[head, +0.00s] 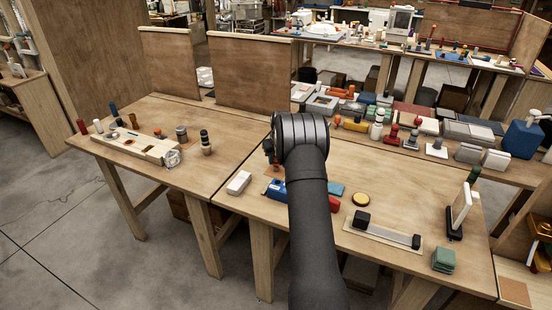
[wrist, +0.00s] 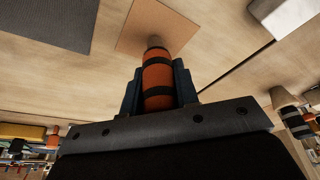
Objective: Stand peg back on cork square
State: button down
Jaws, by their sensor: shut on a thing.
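My gripper (wrist: 158,88) is shut on an orange peg with black bands (wrist: 157,73) in the wrist view. The peg lies between the two dark fingers, and its greyish far end points toward the cork square. The cork square (wrist: 150,22) is a flat tan-orange patch on the wooden table, at the top of the wrist view. The peg's end overlaps the square's near edge in the picture; I cannot tell whether they touch.
A dark grey mat (wrist: 55,20) lies left of the square, and a white block (wrist: 285,12) is at the upper right. In the head view, a white block (head: 239,182), a yellow disc (head: 361,199) and a black-ended bar (head: 388,232) lie on the bench. Its front left is clear.

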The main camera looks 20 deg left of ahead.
jog(key=shift+f, duration=0.4)
jog(key=c, duration=1)
grip_release()
jog(key=shift+f, duration=0.1)
jog(key=shift+c, duration=0.2)
jog(key=v, duration=1.7)
jog(key=shift+r, duration=0.2)
jog(key=shift+s, duration=0.1)
